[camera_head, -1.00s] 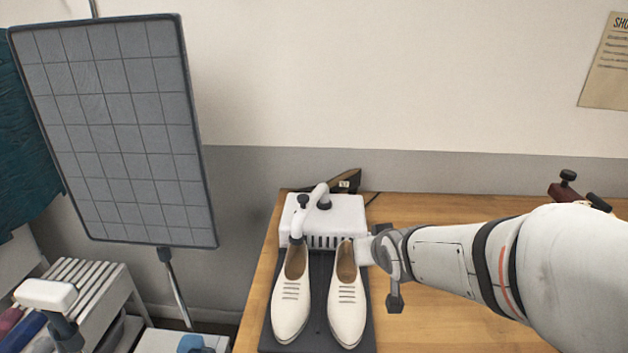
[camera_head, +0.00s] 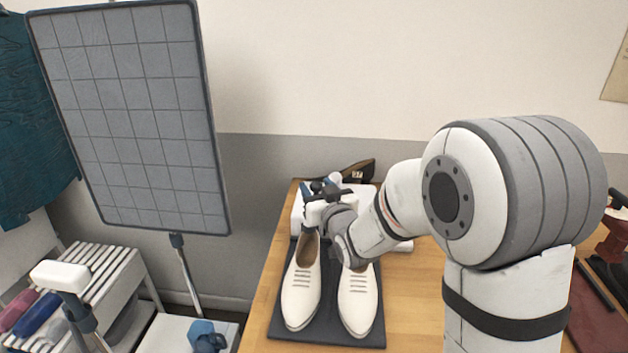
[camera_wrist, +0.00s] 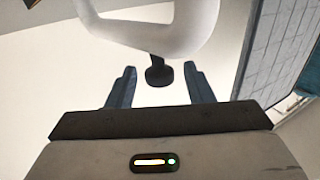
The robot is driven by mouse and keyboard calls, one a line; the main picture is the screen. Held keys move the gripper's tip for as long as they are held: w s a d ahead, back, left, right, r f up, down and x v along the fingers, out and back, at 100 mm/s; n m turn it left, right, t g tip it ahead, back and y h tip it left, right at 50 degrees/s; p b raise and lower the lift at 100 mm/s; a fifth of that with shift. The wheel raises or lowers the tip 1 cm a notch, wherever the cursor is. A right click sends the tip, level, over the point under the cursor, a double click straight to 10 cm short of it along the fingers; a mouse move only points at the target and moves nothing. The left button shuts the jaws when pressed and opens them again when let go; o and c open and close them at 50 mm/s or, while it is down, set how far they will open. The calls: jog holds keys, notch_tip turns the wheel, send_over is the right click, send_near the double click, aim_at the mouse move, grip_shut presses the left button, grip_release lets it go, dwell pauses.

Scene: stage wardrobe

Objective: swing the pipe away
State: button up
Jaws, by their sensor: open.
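The white curved pipe (camera_wrist: 150,36) crosses the top of the wrist view. A short dark stem with a round end (camera_wrist: 159,76) sticks out from it. My gripper (camera_wrist: 160,90) is open, with one blue finger on each side of that dark end and gaps on both sides. In the head view my gripper (camera_head: 320,190) is over the white box unit (camera_head: 297,216) that bears the pipe, and with my arm it hides most of the pipe there. Two white shoes, left (camera_head: 301,290) and right (camera_head: 356,300), stand on a dark mat (camera_head: 330,338) in front of the unit.
A dark wedge-shaped item with a tag (camera_head: 357,172) lies behind the unit. A tall grey gridded panel (camera_head: 135,115) stands left of the wooden table (camera_head: 420,310). A white slatted rack (camera_head: 90,265) is at lower left. Dark red items (camera_head: 597,335) lie at far right.

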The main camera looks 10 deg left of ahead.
aim_at(314, 183)
jog(key=shift+x, duration=1.5)
jog(key=shift+c, duration=0.4)
grip_shut()
